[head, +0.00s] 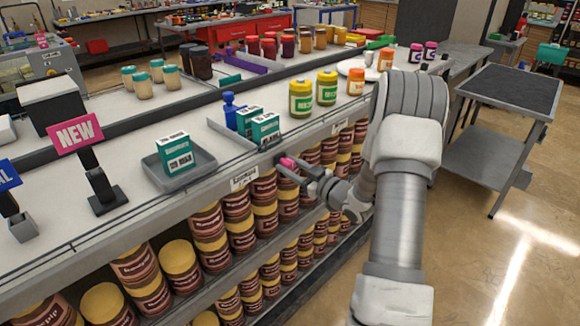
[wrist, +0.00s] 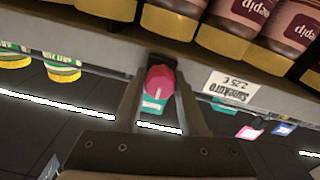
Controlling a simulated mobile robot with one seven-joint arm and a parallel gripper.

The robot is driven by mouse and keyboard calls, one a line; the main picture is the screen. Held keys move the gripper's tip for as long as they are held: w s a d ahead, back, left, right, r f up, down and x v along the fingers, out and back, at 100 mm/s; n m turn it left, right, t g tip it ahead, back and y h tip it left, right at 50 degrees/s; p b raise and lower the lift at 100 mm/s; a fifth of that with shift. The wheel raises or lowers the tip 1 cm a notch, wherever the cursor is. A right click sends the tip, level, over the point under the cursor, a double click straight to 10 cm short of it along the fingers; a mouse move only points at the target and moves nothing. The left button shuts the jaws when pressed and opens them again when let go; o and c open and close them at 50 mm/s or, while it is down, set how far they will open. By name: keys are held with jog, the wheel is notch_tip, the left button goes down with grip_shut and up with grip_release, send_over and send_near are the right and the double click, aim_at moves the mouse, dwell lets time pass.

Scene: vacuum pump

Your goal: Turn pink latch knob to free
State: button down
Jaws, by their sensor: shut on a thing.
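The pink latch knob (head: 288,162) sits on the front edge of the counter, above the shelf of jars. My gripper (head: 289,168) reaches it from the right, with its fingers shut on it. In the wrist view the knob (wrist: 160,80) is pink with a pale line down its face and stands between the two finger ends. A dark mount shows behind it. The fingers cover the knob's sides, and I cannot tell the latch's state from these views.
A price label (head: 244,179) is on the edge left of the knob. Green-and-white boxes (head: 264,129) and a blue bottle (head: 231,108) stand on the counter above. Brown jars with yellow lids (head: 240,235) fill the shelves below. A grey cart (head: 506,95) stands at right.

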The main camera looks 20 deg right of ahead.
jog(key=shift+f+b, duration=0.2)
jog(key=shift+b, duration=0.3)
jog(key=shift+n+b, duration=0.5)
jog(key=n+b, duration=0.3)
jog(key=b, duration=0.2)
jog(key=shift+f, duration=0.2)
jog(key=n+b, duration=0.6)
jog(key=b, duration=0.3)
jog(key=shift+b, duration=0.35)
jog(key=n+b, duration=0.3)
jog(key=n, duration=0.1)
jog(key=shift+r, duration=0.2)
jog(key=shift+r+n, duration=0.1)
jog(key=shift+n, duration=1.6)
jog(key=shift+c, duration=2.2)
grip_release()
